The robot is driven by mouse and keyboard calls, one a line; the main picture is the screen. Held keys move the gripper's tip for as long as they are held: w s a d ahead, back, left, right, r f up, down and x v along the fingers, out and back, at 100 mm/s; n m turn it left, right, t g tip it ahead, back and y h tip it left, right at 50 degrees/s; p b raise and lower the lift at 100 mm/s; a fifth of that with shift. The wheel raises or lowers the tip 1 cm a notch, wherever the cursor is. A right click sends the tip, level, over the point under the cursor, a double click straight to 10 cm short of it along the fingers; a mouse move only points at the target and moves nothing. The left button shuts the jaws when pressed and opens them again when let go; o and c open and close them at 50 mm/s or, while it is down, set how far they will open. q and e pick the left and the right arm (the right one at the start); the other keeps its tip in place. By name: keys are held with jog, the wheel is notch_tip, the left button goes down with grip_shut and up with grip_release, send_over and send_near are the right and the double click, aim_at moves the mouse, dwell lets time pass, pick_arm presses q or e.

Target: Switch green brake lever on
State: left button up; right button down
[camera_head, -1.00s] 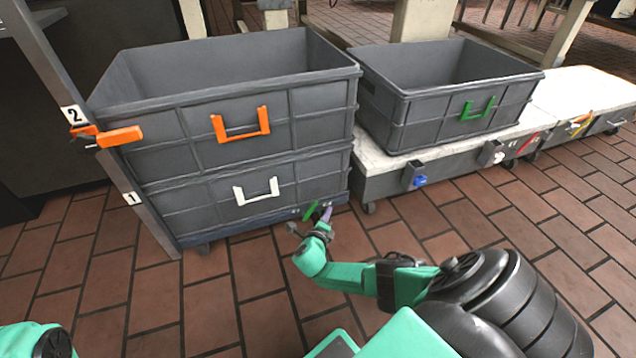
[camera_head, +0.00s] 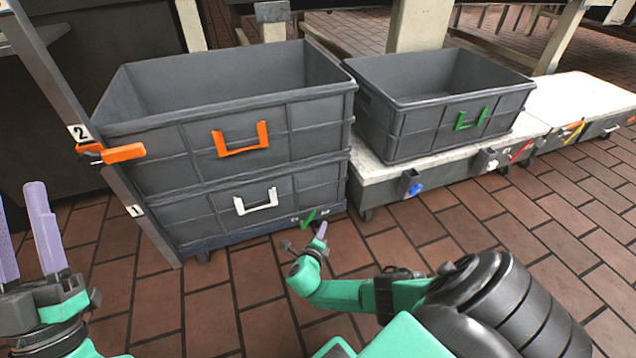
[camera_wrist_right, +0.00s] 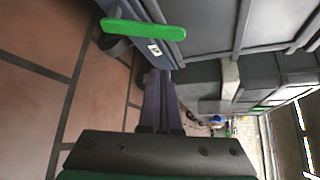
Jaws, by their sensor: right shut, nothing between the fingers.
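The green brake lever (camera_head: 308,217) sits at the lower right front corner of the dolly (camera_head: 230,238) under the stacked grey crates. It slants up to the right in the head view. In the right wrist view the lever (camera_wrist_right: 143,30) is a green bar beyond the fingertips. My right gripper (camera_head: 322,229) is shut and empty, just below and right of the lever. Its closed fingers (camera_wrist_right: 160,78) appear apart from the lever in the wrist view. My left gripper (camera_head: 18,192) is at the left edge, fingers spread and empty.
Two stacked grey crates (camera_head: 225,105) carry orange and white handles. A post with orange lever (camera_head: 124,153) stands at their left. Another crate (camera_head: 430,130) with a green handle rests on a white-topped platform (camera_head: 582,108) with a blue lever (camera_head: 416,190). The tiled floor in front is open.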

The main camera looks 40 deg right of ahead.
pick_arm(q)
jog(key=s+d+f+n+g+y+p, duration=0.1)
jog(key=s+f+g, duration=0.1)
jog(key=f, duration=0.9)
jog(key=s+d+f+g+y+p, duration=0.1)
jog(key=f+g, duration=0.4)
jog(key=f, duration=0.6)
jog(key=s+d+f+n+g+y+p, duration=0.1)
jog(key=s+f+g, duration=0.2)
jog(key=f, duration=0.8)
jog(key=shift+d+f+n+g+y, duration=0.3)
jog(key=shift+f+g+y, duration=0.1)
jog(key=shift+g, duration=0.1)
pick_arm(e)
jog(key=v, duration=0.5)
jog(key=shift+s+a+r, duration=0.2)
jog(key=shift+s+a, duration=0.05)
